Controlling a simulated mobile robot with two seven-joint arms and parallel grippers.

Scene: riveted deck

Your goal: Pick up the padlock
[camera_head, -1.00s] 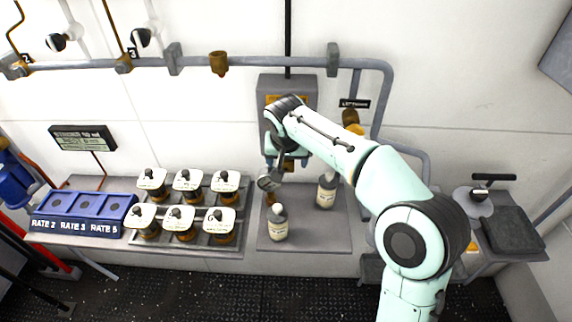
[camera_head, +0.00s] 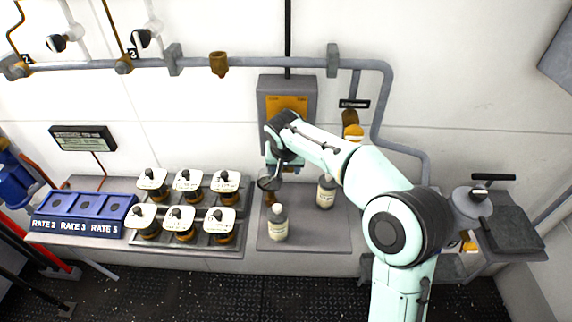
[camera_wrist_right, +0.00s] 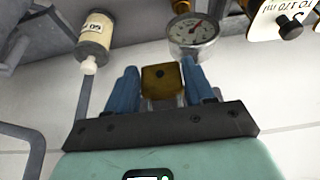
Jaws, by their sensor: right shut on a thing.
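The padlock (camera_wrist_right: 163,80) shows in the right wrist view as a small brass-coloured block with a dark hole in its face. My right gripper (camera_wrist_right: 163,84) is shut on it, with one blue finger on each side. In the head view my right gripper (camera_head: 288,164) is in front of the grey wall box (camera_head: 302,95), and my own wrist mostly hides the fingers and the padlock. My left gripper is not in view.
A round gauge (camera_wrist_right: 193,33) is close to the right finger in the wrist view. Two bottles, one in front (camera_head: 278,224) and one behind (camera_head: 326,192), stand on the grey shelf (camera_head: 305,238). Several white-capped jars fill the rack (camera_head: 190,250) to the left.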

